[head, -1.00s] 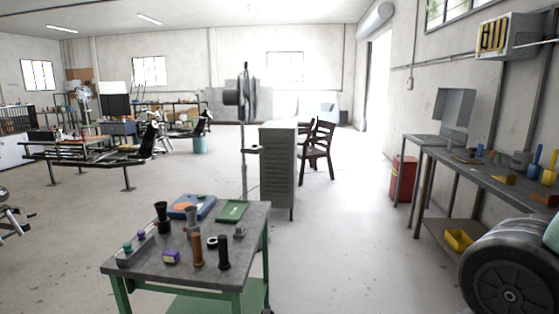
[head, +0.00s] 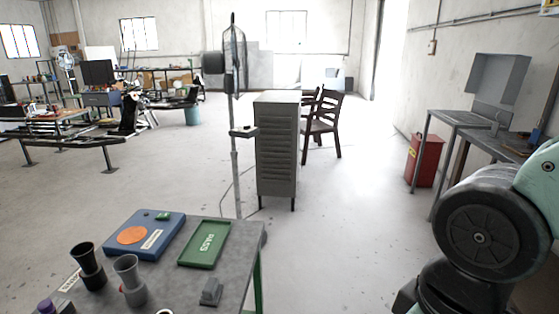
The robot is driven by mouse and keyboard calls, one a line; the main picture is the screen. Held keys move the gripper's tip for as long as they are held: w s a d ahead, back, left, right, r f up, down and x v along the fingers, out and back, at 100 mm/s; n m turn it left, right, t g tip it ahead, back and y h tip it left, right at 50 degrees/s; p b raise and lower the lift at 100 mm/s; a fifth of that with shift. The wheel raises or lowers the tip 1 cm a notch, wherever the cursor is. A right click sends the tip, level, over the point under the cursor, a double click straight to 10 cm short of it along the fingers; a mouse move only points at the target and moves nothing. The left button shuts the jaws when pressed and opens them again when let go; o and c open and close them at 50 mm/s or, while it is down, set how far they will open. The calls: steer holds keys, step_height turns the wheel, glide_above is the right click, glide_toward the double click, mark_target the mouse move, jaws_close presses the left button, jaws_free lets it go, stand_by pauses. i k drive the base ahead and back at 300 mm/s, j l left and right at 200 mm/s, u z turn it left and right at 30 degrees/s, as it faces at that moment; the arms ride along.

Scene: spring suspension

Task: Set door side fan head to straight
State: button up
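A standing fan (head: 233,60) is ahead, just left of centre in the head view, beside a grey drawer cabinet. Its head has a dark motor housing (head: 213,63) on the left and a thin grille seen nearly edge-on at the right. The head sits on a thin pale pole with a small control box (head: 243,131) partway down. The pole's lower end is hidden behind the table. Another fan (head: 67,60) stands far off at the left. My arm shows at the right edge; my gripper is out of view.
The grey cabinet (head: 277,150) and a wooden chair (head: 322,125) stand ahead. A red bin (head: 425,160) is at the right. Floor between chair and bin is clear.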

mark_target(212, 64)
steer(key=i, duration=2.05)
